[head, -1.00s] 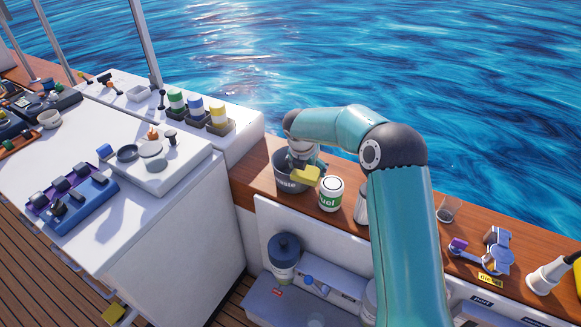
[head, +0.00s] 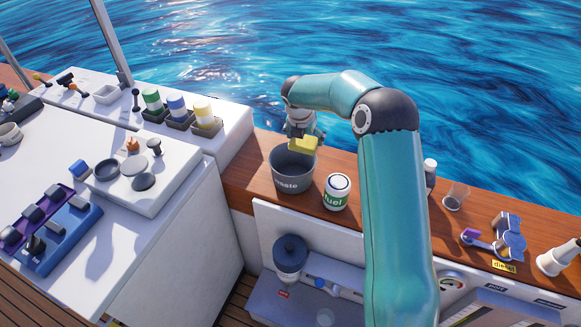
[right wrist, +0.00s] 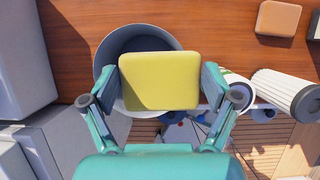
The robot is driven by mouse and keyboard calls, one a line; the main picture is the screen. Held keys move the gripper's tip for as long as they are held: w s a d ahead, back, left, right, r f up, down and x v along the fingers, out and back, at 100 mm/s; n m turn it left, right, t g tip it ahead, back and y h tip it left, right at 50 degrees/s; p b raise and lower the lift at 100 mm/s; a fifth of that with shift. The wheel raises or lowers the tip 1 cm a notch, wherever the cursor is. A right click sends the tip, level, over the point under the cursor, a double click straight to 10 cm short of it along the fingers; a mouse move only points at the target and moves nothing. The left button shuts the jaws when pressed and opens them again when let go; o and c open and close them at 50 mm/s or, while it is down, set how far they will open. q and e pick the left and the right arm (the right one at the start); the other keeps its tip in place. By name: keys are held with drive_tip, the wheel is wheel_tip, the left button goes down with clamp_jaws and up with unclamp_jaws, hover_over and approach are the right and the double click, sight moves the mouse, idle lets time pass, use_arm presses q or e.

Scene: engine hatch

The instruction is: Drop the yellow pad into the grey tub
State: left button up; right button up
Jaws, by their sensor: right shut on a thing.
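The yellow pad (head: 303,144) is held in my right gripper (head: 303,136), above the grey tub (head: 290,184) marked "waste" on the wooden ledge. In the right wrist view the pad (right wrist: 160,81) sits between both fingers of the right gripper (right wrist: 160,84), and the tub's rim (right wrist: 103,62) shows behind it. The pad covers part of the tub's opening there. The tub looks empty where its inside shows. My left gripper is not in view.
A white "fuel" can (head: 336,192) stands close to the right of the tub. A clear cup (head: 456,196) and a blue-grey part (head: 508,235) are farther right on the ledge. The white console (head: 150,235) is at left. Water lies beyond the ledge.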

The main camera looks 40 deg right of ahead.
drive_tip(key=f+b, duration=0.1)
drive_tip(key=w+a+f+b, duration=0.1)
drive_tip(key=f, duration=0.1)
drive_tip(key=f+b, duration=0.1)
drive_tip(key=shift+w+a+f, duration=0.15)
drive_tip(key=shift+w+f, duration=0.05)
drive_tip(key=shift+f+b, duration=0.6)
drive_tip(key=shift+b, duration=0.15)
drive_tip(key=o, duration=1)
drive_tip(key=shift+r, duration=0.15)
drive_tip(key=v, duration=1.1)
drive_tip(key=shift+r, duration=0.35)
drive_tip(key=shift+s+a, duration=0.15)
